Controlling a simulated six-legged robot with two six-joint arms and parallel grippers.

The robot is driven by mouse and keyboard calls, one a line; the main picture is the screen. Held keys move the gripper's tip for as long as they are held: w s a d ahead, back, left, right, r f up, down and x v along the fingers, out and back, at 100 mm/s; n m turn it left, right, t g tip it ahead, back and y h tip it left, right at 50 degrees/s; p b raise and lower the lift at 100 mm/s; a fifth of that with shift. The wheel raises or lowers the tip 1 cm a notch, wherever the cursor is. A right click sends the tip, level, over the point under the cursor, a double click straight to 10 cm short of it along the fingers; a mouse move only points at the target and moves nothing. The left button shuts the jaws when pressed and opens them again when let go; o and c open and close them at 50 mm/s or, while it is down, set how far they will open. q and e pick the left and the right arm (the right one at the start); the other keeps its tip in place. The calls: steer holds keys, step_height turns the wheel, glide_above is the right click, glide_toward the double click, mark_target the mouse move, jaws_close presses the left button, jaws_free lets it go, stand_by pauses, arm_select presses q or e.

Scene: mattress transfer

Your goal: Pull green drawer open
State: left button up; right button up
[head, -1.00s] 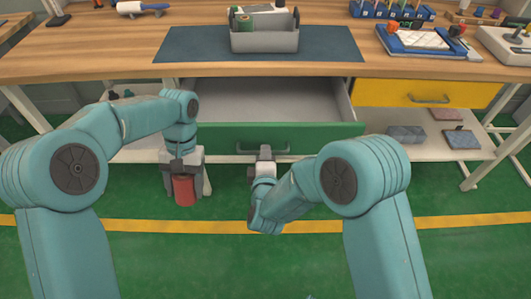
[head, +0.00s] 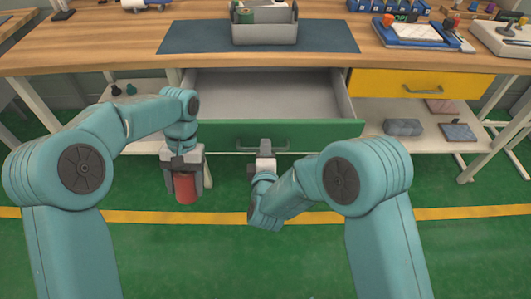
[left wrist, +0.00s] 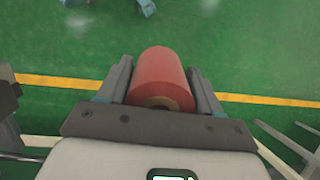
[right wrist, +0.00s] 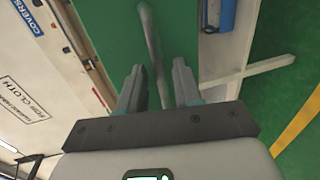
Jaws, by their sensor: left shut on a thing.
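The green drawer (head: 310,128) under the workbench is pulled out, and its empty grey inside shows from above. My right gripper (head: 263,150) is at the drawer's metal handle (head: 236,148). In the right wrist view the handle (right wrist: 150,35) runs between the fingers of the right gripper (right wrist: 158,78), with gaps beside it, so these fingers look open around it. My left gripper (left wrist: 160,75) is shut on a red cylinder (left wrist: 163,72), with a finger on each side. The red cylinder (head: 186,188) hangs in front of the bench, left of the drawer.
A yellow drawer (head: 380,84) on the right is shut. The benchtop (head: 110,50) carries a grey caddy (head: 265,32) on a dark mat (head: 185,38). Grey blocks (head: 403,127) lie on the lower shelf. The green floor with a yellow line (head: 130,217) is clear.

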arm_select(q)
steer(key=shift+r, duration=0.15)
arm_select(e)
steer(key=v, duration=1.2)
